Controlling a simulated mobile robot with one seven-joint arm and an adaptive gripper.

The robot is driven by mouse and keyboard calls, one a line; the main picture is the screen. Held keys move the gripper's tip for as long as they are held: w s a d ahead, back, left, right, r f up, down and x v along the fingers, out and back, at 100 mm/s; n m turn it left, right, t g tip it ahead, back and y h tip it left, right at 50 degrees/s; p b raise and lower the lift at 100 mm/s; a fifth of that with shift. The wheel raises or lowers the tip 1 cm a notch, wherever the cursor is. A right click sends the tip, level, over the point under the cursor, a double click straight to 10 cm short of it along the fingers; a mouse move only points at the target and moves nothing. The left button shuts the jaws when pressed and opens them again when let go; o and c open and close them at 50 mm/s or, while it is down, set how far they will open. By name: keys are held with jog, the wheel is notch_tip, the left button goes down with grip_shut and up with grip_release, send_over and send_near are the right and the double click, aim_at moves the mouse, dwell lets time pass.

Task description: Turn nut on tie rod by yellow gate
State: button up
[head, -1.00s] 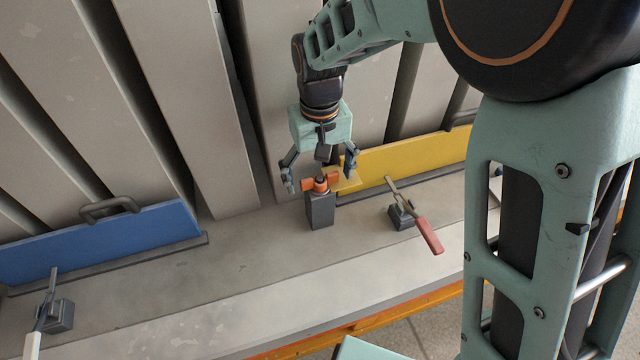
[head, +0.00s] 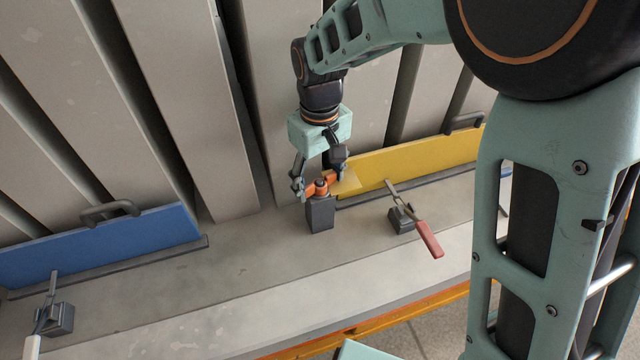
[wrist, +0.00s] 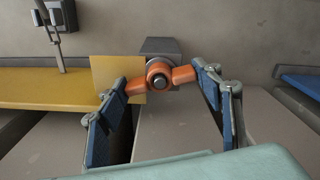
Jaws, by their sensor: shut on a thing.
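The orange wing nut (head: 321,185) sits on the tie rod (wrist: 159,84), whose end shows at the nut's centre in the wrist view. Beneath the nut is a dark grey block (head: 320,213) on the ledge. The nut (wrist: 160,76) has two arms, one to each side. My gripper (head: 319,184) is above it and shut on it, with a blue-padded finger at each arm in the wrist view (wrist: 163,85). The yellow gate (head: 410,160) stands just right of the nut in the head view, its near end beside my gripper.
A clamp with a red handle (head: 428,238) stands on the ledge right of the block. A blue gate (head: 130,235) and a clamp with a pale handle (head: 55,318) are at left. Tall grey panels (head: 190,90) rise behind. The ledge (head: 240,270) between is clear.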

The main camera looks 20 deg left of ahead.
dwell(0.3)
jog(key=n, duration=0.3)
jog(key=shift+n, duration=0.3)
jog(key=shift+n+p, duration=0.65)
jog(key=shift+n, duration=1.05)
jog(key=shift+n+p, duration=0.4)
jog(key=shift+n, duration=1.3)
